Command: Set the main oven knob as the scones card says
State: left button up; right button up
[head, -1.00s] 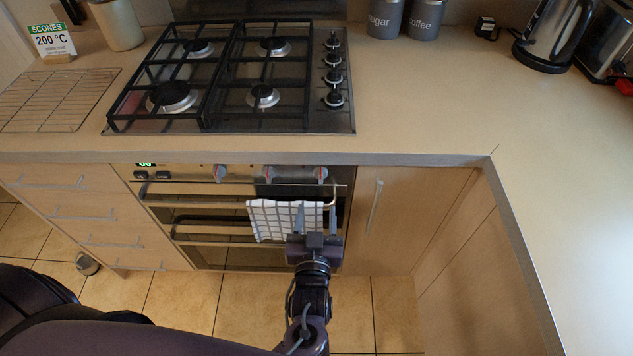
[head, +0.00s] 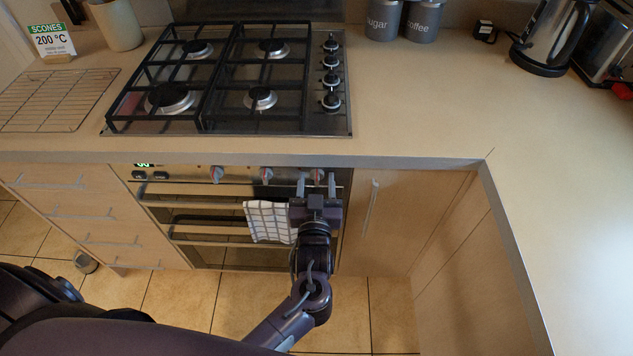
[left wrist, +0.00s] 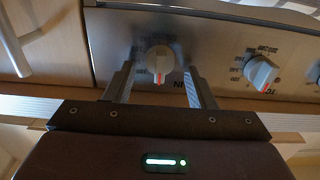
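The scones card (head: 52,42) stands at the back left of the worktop and reads 200 °C; its smaller line is too small to read surely. The main oven knob (head: 319,175) is the rightmost of three on the oven panel. In the left wrist view the knob (left wrist: 158,60) is grey with a red mark, and the end of its label, "IN", shows upside down. My left gripper (head: 317,186) is open in front of it. In the left wrist view the gripper's fingers (left wrist: 160,72) stand either side of the knob, with gaps. My right gripper is not in view.
The neighbouring knob (left wrist: 262,72) is close beside. A checked towel (head: 267,221) hangs from the oven handle just left of my left gripper. The worktop edge (head: 400,160) runs above the panel. The gas hob (head: 222,125) is on top.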

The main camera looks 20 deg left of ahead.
pick_arm(q)
jog(key=c, duration=0.9)
